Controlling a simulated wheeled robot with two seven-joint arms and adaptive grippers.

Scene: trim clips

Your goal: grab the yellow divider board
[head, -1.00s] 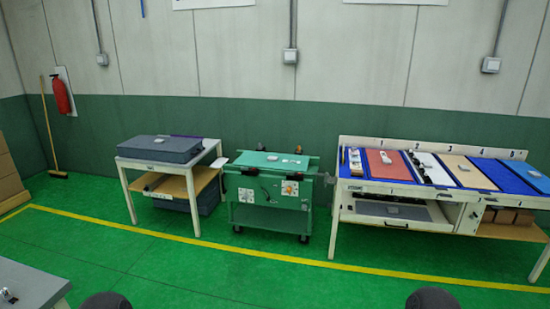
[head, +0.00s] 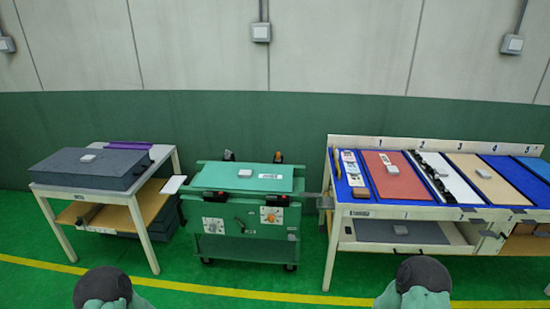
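No board of a clear, strong yellow shows. The closest in colour is a flat tan board (head: 482,179) in the head view, lying on the white workbench (head: 335,217) at the right, below the number 3. It lies between a white board with black fittings (head: 438,177) and a bare-looking blue section (head: 516,180). A small pale block rests on it.
A green wheeled cart (head: 248,220) stands in the middle, left of the bench. A white-framed table (head: 108,203) with a dark grey slab (head: 90,168) is at the left. A red board (head: 394,176) lies on the bench. Green floor with a yellow line is clear in front.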

